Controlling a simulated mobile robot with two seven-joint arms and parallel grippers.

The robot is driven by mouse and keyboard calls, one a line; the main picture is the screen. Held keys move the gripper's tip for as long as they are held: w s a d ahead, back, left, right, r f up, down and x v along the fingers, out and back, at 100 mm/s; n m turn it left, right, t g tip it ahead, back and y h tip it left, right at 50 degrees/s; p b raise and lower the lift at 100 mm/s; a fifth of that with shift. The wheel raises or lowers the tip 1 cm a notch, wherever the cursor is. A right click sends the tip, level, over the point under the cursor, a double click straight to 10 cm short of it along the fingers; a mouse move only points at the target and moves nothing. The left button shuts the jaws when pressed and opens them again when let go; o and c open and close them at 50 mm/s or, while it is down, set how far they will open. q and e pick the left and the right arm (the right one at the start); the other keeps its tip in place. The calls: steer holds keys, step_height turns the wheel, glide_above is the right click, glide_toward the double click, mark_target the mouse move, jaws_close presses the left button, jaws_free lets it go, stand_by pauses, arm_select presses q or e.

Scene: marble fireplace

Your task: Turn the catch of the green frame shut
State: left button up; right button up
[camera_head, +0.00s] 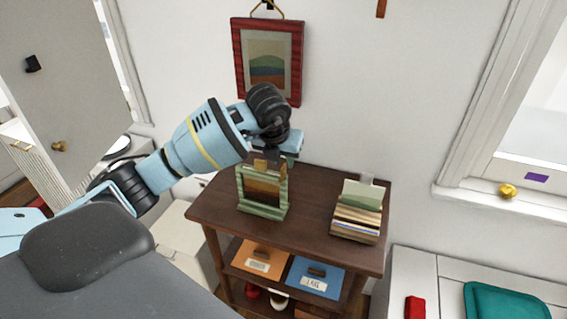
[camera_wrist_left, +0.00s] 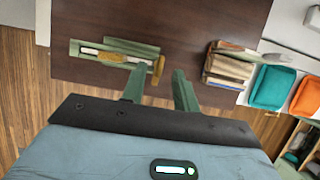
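The green frame (camera_head: 262,208) stands upright on the dark wooden shelf top, holding a small orange and brown picture. In the left wrist view the frame (camera_wrist_left: 88,50) is seen from above, with a tan catch (camera_wrist_left: 157,70) near its right end. My left gripper (camera_head: 272,160) is just above and behind the frame's top edge. In the left wrist view its two fingers (camera_wrist_left: 159,80) are apart, with the catch showing between their tips. I cannot tell whether either finger touches the catch. My right gripper is not in view.
The dark shelf top (camera_head: 320,215) has clear room between the frame and a box of cards (camera_head: 357,220) at its right. A red-framed picture (camera_head: 237,60) hangs on the wall behind my left arm.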

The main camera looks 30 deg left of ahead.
mark_target(283, 173)
arm_select(q)
steer(key=shift+x, duration=1.3)
steer(key=shift+c, duration=0.4)
jaws_close()
